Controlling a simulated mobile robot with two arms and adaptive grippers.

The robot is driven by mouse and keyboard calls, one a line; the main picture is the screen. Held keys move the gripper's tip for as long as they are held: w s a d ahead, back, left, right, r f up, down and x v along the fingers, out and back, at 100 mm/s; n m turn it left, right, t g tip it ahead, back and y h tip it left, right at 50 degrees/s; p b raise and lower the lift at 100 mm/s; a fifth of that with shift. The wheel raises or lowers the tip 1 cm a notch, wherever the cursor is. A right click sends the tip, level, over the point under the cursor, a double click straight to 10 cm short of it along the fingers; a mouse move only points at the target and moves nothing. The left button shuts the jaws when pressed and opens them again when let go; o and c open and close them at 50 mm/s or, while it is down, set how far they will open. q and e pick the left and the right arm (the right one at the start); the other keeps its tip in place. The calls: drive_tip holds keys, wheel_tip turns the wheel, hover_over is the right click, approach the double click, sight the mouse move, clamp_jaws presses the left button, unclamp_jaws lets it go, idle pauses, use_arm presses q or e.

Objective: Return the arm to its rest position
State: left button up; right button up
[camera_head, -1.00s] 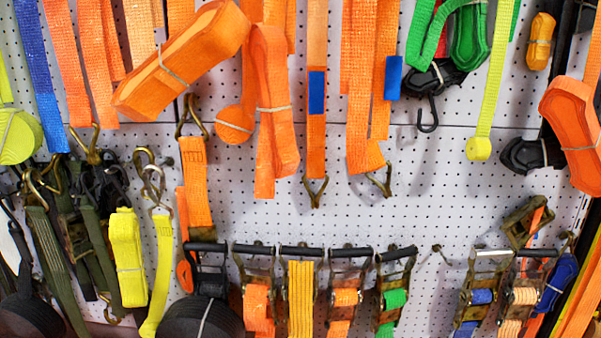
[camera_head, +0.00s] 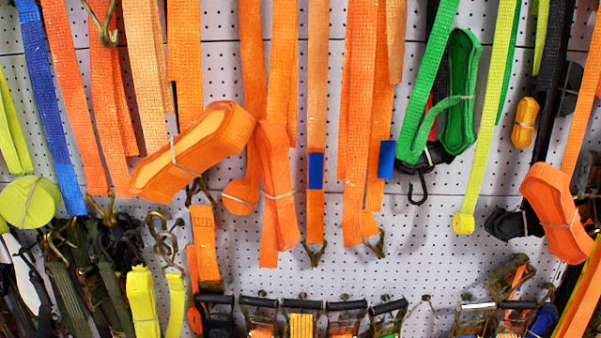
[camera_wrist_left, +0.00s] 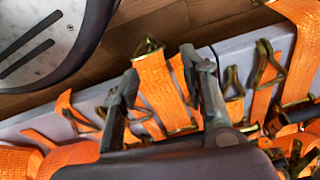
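My left gripper (camera_wrist_left: 160,62) shows in the left wrist view, with its two dark fingers spread apart. An orange strap (camera_wrist_left: 163,90) with a metal hook end shows between the fingers. It appears to lie beyond them, and I cannot tell whether anything touches it. Neither gripper and neither arm shows in the head view. My right gripper is in no view.
The head view is filled by a white pegboard (camera_head: 330,20) hung with straps, including an orange bundle (camera_head: 195,150), a green bundle (camera_head: 458,95) and a yellow-green roll (camera_head: 30,202). Ratchet buckles (camera_head: 345,315) line the bottom. A wooden floor (camera_wrist_left: 215,20) shows in the wrist view.

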use_arm(q)
drive_tip(key=s+a+f+g+p, duration=0.1)
drive_tip(key=s+a+p, duration=0.2)
drive_tip(key=s+p, duration=0.9)
drive_tip(key=s, duration=0.4)
drive_tip(key=shift+s+f, duration=0.35)
drive_tip(key=shift+s, duration=0.05)
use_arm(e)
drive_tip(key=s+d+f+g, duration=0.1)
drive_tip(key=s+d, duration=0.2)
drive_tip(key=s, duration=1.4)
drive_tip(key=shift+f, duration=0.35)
